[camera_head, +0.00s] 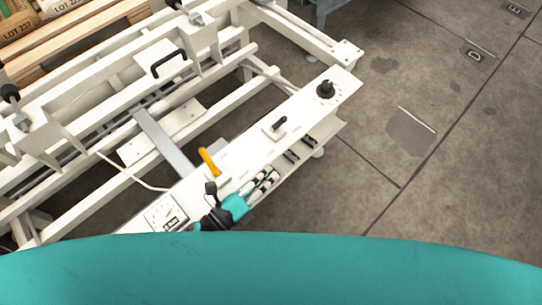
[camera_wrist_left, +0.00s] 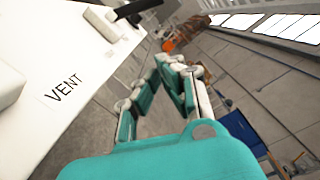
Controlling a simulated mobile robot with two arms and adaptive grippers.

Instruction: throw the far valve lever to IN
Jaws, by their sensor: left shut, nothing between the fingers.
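A white control panel (camera_head: 235,140) carries a short black lever on a light plate (camera_head: 278,125) in the head view, past an orange-yellow lever (camera_head: 208,160). I take the black one as the far valve lever; no IN label is readable. My left gripper (camera_head: 270,176) is shut and empty, beside the panel's near right edge, apart from that lever. In the left wrist view, its fingers (camera_wrist_left: 172,62) come together, with the white panel marked VENT (camera_wrist_left: 64,88) on the left and a black handle (camera_wrist_left: 135,9) above. My right gripper is not in view.
A round black knob (camera_head: 326,89) stands at the panel's far end, and a gauge (camera_head: 166,213) at its near end. White frame rails lie left; open concrete floor (camera_head: 400,180) lies right.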

